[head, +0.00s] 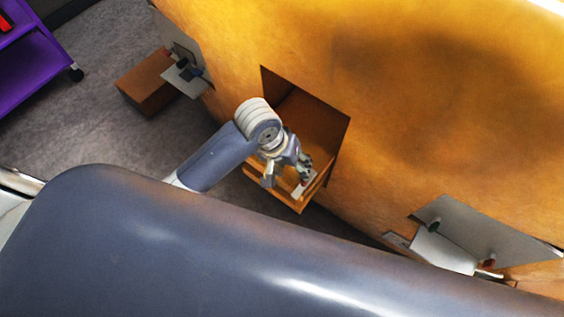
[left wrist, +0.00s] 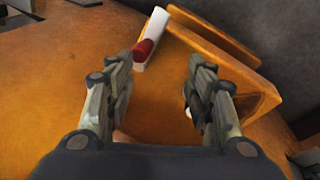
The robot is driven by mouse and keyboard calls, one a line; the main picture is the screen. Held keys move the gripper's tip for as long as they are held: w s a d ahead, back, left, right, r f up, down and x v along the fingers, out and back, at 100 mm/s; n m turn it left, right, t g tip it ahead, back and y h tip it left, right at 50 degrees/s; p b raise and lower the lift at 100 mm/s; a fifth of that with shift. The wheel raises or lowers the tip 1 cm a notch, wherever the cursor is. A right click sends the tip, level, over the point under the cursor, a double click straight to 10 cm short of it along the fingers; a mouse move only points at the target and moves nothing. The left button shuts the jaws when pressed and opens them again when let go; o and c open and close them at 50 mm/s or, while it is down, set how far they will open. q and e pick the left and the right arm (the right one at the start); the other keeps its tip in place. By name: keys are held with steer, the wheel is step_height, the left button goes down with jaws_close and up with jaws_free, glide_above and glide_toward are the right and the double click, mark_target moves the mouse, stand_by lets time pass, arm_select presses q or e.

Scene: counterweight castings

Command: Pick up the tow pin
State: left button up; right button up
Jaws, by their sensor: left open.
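My left gripper (head: 287,174) is open at the recess in the yellow casting, over its lower ledge. In the left wrist view the two fingers of the gripper (left wrist: 160,78) stand apart with nothing held between them. A short red cylinder (left wrist: 144,49) with a pale end lies beyond the fingertips, nearer the left finger, against a white bar (left wrist: 156,22). It may be the tow pin, but I cannot tell for sure. In the head view a pale piece (head: 303,188) shows on the ledge beside the gripper. My right gripper is out of view.
The yellow casting (head: 420,110) fills the upper right. The recess walls (head: 318,118) and the raised ledge rim (left wrist: 262,104) are close to the gripper. Grey brackets with knobs stick out at left (head: 190,78) and right (head: 445,250). A brown box (head: 147,82) and purple cart (head: 40,62) stand left.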

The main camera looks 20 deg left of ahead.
arm_select(q)
steer(key=w+a+r+n+y, duration=0.1)
steer(key=w, duration=0.1)
steer(key=w+a+r+n+g, duration=0.1)
steer(key=w+a+r, duration=0.1)
steer(key=w+a+r+n+y, duration=0.1)
steer(key=w+n, duration=0.1)
steer(key=w, duration=0.1)
steer(key=shift+a+r+g+y, duration=0.25)
steer(key=shift+r+g+y, duration=0.05)
steer(key=shift+r+g, duration=0.1)
steer(key=shift+a+f, duration=0.15)
step_height(320, 180, down, 10)
steer(key=shift+f, duration=0.15)
jaws_close()
steer(key=shift+w, duration=0.1)
